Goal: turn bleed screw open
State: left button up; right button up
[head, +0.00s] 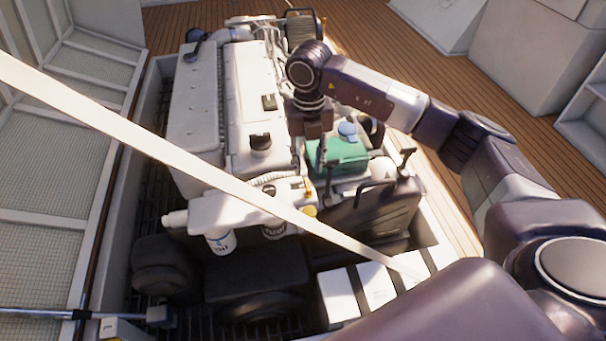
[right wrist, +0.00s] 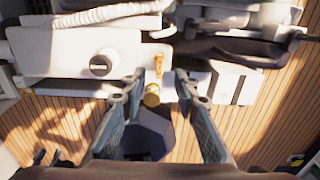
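A small brass screw-like fitting with a round yellow head (right wrist: 152,95) shows in the right wrist view, between the fingers of my right gripper (right wrist: 160,82). It is the likely bleed screw. A smaller brass piece (right wrist: 158,62) shows just above it in that view. The right gripper is open, one finger on each side of the fitting, with visible gaps; I cannot tell how far off in depth the fitting is. In the head view my right arm reaches from the right over the engine (head: 245,100) and points down; its fingers are partly hidden. My left gripper is in neither view.
A green box (head: 340,155) with a blue cap stands close to the right gripper. A pale strut (head: 150,125) crosses diagonally in front of the engine. White filters (head: 220,241), hoses and levers crowd the front. Wooden deck (head: 400,60) surrounds the hatch.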

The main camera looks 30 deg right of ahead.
aim_at(308, 184)
jog(key=f, duration=0.4)
jog(key=shift+s+f+b, duration=0.25)
jog(key=shift+f+b, duration=0.1)
jog(key=shift+b, duration=0.05)
jog(key=shift+w+f, duration=0.1)
jog(key=shift+f, duration=0.85)
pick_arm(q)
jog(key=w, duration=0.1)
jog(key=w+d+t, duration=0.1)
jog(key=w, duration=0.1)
pick_arm(e)
jog(key=shift+c, duration=0.4)
grip_shut()
